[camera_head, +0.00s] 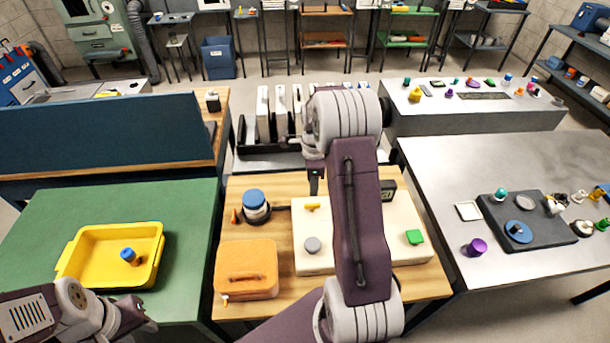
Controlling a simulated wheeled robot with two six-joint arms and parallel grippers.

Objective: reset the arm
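My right arm rises through the middle of the head view, over the wooden table (228,196). Its gripper (314,178) is partly hidden behind my own arm, with only a dark narrow tip showing, pointing down above the table's back part. I cannot tell whether it is open or shut. My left gripper (135,318) is at the lower left, just in front of the green table (190,215) and near the yellow tray (112,232). Its fingers are small and seen at an angle, so their opening is unclear. No held object is visible at either gripper.
A blue-capped piece (130,256) is in the tray. An orange case (246,270), a blue-lidded jar (255,206) and a cream board (403,215) lie on the wooden table. The right metal table bears a dark mat (545,228) with small parts. A blue panel (95,132) stands behind left.

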